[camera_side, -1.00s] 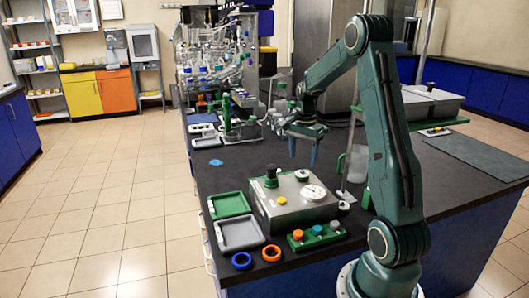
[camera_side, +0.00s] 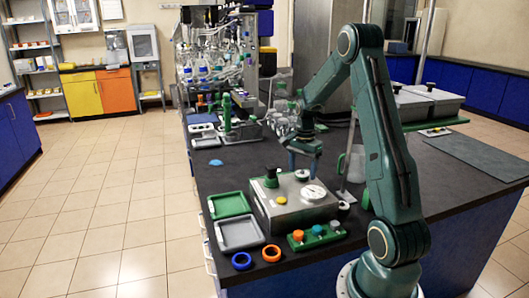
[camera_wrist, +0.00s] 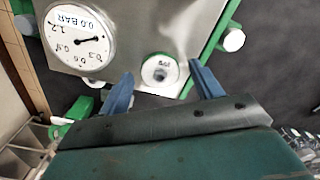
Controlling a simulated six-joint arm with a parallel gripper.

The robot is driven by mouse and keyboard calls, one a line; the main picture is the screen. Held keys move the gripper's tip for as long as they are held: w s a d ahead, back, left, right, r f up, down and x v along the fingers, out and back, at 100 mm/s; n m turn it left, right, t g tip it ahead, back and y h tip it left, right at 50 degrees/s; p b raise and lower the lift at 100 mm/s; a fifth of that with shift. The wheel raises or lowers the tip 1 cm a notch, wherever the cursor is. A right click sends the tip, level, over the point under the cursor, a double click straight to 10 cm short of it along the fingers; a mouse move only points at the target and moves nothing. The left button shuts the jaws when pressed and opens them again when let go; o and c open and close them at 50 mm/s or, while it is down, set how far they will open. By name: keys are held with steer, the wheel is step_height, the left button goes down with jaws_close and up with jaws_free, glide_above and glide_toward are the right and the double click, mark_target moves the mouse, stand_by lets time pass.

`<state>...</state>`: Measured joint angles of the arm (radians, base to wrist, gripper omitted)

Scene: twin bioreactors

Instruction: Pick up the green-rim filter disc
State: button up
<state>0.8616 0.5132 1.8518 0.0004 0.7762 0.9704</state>
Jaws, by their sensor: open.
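In the side view my gripper (camera_side: 302,164) hangs, fingers down, just above the back of the box.
The box carries a pressure gauge (camera_side: 313,191), a yellow button (camera_side: 281,200) and a black knob (camera_side: 271,172). A green tray (camera_side: 229,205), grey tray (camera_side: 239,234), blue ring (camera_side: 242,261), orange ring (camera_side: 271,253) and green block with knobs (camera_side: 318,240) lie nearby.

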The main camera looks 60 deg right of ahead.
mark_target(302, 171)
steer(key=c, duration=0.9)
steer(key=shift+c, duration=0.2)
steer(key=shift+r, duration=0.1)
step_height(302, 171, up, 20)
stand_by(0.4)
steer(key=shift+r, duration=0.15)
stand_by(0.6)
steer(key=shift+r, duration=1.25)
